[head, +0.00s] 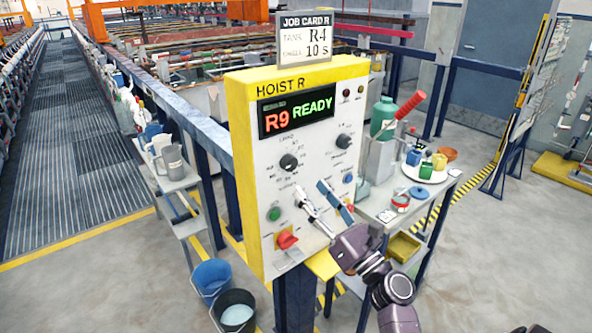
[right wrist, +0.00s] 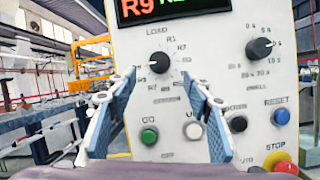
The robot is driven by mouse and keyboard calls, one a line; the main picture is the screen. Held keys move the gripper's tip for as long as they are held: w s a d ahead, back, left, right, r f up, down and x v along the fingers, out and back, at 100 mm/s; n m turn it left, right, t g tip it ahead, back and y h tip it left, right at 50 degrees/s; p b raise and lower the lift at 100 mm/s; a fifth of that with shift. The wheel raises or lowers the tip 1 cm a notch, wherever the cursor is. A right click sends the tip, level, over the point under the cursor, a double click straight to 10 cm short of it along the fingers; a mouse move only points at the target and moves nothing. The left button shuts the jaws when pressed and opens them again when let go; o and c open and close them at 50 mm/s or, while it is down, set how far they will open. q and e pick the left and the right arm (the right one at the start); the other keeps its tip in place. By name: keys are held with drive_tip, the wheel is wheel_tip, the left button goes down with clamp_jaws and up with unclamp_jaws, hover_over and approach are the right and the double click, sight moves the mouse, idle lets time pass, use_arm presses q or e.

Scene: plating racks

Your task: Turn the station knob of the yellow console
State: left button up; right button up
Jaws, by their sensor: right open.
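The yellow console (head: 240,180), marked HOIST R, stands upright with a white front; its display (head: 297,110) reads R9 READY. The station knob (head: 289,162) is a black round knob at left on the panel, ringed by labels such as LOAD and R1. In the right wrist view the knob (right wrist: 159,62) lies between and beyond my fingertips, with no contact visible. My right gripper (head: 311,190) is open and empty, in front of the panel, just below and right of the knob in the head view. It also shows in the right wrist view (right wrist: 160,78). My left gripper is not visible.
A second black knob (right wrist: 260,48) with seconds marks is upper right. Below are a green button (right wrist: 149,136), a white button (right wrist: 193,131), a blue RESET button (right wrist: 282,116) and a red stop button (head: 287,238). A job card (head: 304,38) on top reads R4, 10 s.

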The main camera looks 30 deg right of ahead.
sight(292, 167)
drive_tip(key=p+x, duration=0.2)
drive_tip(key=x, duration=0.4)
drive_tip(key=shift+w+r+p, duration=0.1)
drive_tip(key=shift+w+p, duration=0.05)
drive_tip(key=shift+p, duration=0.25)
drive_tip(key=shift+w+r, duration=0.15)
drive_tip(key=shift+w, duration=0.5)
